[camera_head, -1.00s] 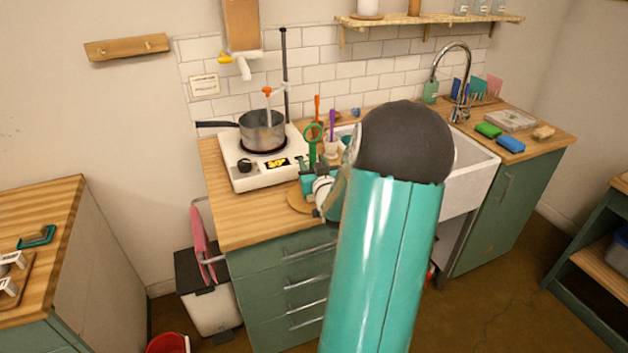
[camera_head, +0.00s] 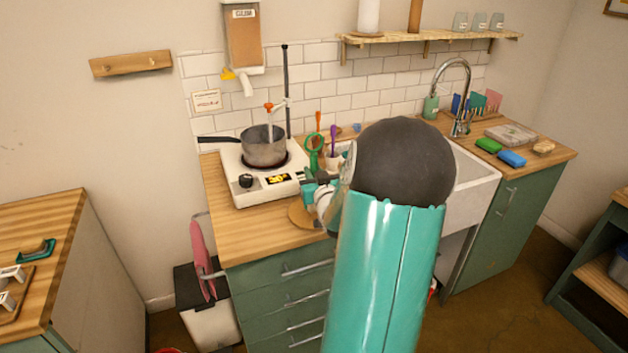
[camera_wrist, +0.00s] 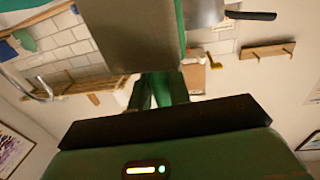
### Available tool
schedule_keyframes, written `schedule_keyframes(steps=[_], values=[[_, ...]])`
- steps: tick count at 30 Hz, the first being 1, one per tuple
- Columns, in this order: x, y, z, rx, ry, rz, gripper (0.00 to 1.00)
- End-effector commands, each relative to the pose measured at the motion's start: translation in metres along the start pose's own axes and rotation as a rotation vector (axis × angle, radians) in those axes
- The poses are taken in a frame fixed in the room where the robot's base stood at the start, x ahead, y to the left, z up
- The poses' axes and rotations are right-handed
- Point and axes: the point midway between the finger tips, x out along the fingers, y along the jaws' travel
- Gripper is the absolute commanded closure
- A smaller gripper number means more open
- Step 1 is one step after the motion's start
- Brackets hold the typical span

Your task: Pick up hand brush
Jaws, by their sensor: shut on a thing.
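My gripper (camera_head: 311,187) is over the front of the wooden counter, right of the hot plate, partly hidden by my arm. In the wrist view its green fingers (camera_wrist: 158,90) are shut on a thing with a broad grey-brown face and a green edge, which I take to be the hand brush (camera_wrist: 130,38). It fills the top middle of that view and runs out of frame. In the head view the brush is not clear.
A pot (camera_head: 264,147) sits on the white hot plate (camera_head: 240,190) close left of my gripper. A cup of utensils (camera_head: 332,162) is just behind. A round wooden board (camera_head: 301,214) lies below the gripper. The sink (camera_head: 470,190) is to the right. The counter's front left is clear.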

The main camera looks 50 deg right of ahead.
Motion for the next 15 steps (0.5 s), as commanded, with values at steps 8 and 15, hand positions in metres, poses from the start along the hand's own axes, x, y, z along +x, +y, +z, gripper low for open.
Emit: schedule_keyframes(steps=[8, 15], values=[[-0.031, -0.003, -0.05, -0.006, 0.006, 0.0, 1.0], [-0.076, -0.006, -0.083, -0.004, 0.004, 0.001, 1.0]])
